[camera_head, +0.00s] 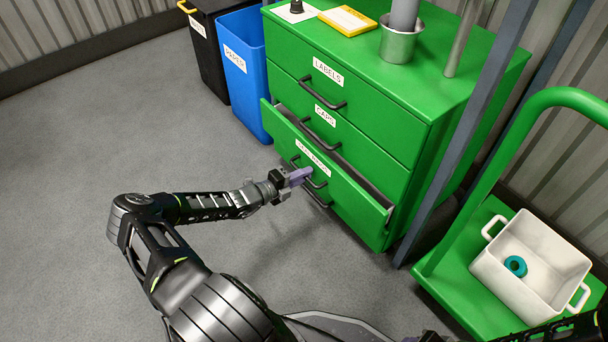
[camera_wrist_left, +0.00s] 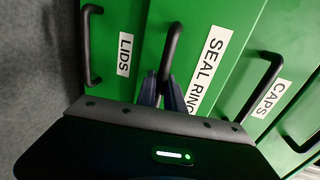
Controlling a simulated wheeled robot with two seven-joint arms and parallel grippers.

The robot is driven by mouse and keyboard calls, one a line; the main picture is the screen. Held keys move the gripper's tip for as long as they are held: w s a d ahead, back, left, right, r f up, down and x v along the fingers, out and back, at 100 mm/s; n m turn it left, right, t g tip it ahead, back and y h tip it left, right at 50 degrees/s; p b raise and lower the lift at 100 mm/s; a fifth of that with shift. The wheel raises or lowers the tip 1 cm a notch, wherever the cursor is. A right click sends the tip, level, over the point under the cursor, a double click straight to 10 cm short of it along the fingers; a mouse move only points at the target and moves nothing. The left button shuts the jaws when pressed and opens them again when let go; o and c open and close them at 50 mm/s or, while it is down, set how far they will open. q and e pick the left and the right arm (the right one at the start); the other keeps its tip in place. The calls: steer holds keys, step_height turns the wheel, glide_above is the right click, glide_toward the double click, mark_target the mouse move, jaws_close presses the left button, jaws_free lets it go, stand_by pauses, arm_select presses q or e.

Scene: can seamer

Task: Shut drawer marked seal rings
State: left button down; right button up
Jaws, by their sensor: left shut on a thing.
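The green cabinet's seal rings drawer (camera_head: 345,188) stands partly open in the head view, with a dark gap behind its front. Its label (camera_wrist_left: 208,70) reads SEAL RIN in the wrist view, the end hidden. My left gripper (camera_head: 300,176) is at the front of this drawer. In the wrist view its fingers (camera_wrist_left: 162,90) are shut on the drawer's black handle (camera_wrist_left: 171,48). The drawer's inside is mostly hidden. At the bottom edge of the head view, a dark piece of my right arm shows; its fingers cannot be made out.
The labels drawer (camera_head: 300,66) and caps drawer (camera_head: 365,127) above look shut. The lids drawer (camera_wrist_left: 108,60) is below. Blue (camera_head: 243,70) and black (camera_head: 208,40) bins stand at left. A green trolley (camera_head: 450,265) with a white tub (camera_head: 545,255) stands at right. The floor at left is clear.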

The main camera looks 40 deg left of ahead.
mark_target(315, 168)
arm_select(q)
steer(key=x, duration=0.4)
steer(key=shift+w+d+r+b, duration=0.1)
steer(key=shift+w+r+b, duration=0.1)
steer(key=shift+r+b, duration=0.1)
steer(key=shift+r, duration=0.15)
steer(key=shift+w, duration=0.1)
steer(key=c, duration=1.7)
jaws_free()
steer(key=shift+c, duration=0.2)
steer(key=p+v, duration=0.3)
steer(key=v, duration=0.5)
